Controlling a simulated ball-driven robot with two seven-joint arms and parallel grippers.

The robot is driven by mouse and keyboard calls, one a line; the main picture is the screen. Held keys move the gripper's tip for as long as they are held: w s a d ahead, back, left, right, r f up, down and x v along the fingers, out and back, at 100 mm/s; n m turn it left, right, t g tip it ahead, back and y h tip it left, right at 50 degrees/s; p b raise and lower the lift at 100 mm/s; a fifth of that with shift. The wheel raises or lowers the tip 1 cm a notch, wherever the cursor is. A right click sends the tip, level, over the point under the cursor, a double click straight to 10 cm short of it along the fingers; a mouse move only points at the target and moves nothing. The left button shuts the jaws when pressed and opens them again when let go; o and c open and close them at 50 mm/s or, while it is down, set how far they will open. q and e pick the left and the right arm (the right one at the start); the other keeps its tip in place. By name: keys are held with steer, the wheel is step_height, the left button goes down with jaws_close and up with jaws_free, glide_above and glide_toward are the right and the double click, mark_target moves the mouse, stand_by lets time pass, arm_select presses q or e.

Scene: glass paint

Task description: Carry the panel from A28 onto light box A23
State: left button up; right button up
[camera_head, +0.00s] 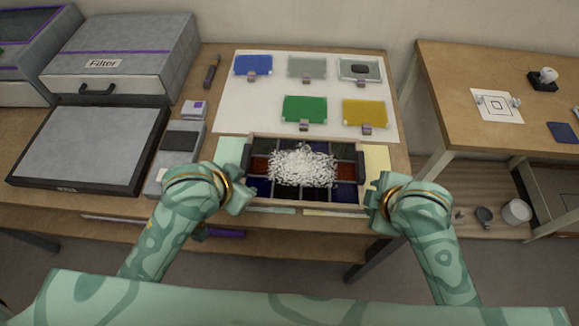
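A wood-framed panel (305,199) of dark, red and blue panes lies at the front of the table, with a heap of white grains (302,166) over its middle. It has a dark handle at its left end (247,158) and right end (361,165). My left gripper (240,190) is at the panel's lower left side, and my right gripper (377,195) at its lower right side. Whether either touches the panel or holds it is unclear. A flat grey slab with a dark rim (90,147), likely the light box, lies at left; its label is unreadable.
A white sheet (245,110) behind the panel holds blue (253,65), green (305,109), yellow (365,112) and pale glass pieces. A grey device (178,146) stands between slab and panel. A grey "Filter" box (122,50) is behind the slab. A second table (480,130) stands right, across a gap.

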arm_select(q)
steer(key=w+d+g+h, duration=0.1)
steer(key=w+d, duration=0.2)
steer(key=d, duration=0.2)
arm_select(e)
steer(key=w+a+n+g+y, duration=0.1)
steer(key=w+a+n, duration=0.2)
steer(key=a+n, duration=0.2)
arm_select(q)
step_height(320, 180, up, 8)
steer(key=n+g+y, duration=0.3)
steer(key=n+g, duration=0.3)
steer(key=n, duration=0.1)
glide_above(245, 156)
steer(key=shift+r, duration=0.2)
arm_select(e)
step_height(245, 156, up, 9)
steer(key=n+g+h, duration=0.2)
steer(key=n+g, duration=0.3)
steer(key=n, duration=1)
glide_above(362, 164)
steer(key=shift+r, duration=0.1)
arm_select(q)
step_height(362, 164, down, 16)
steer(key=shift+f, duration=0.2)
arm_select(e)
step_height(362, 164, down, 16)
steer(key=shift+f, duration=0.2)
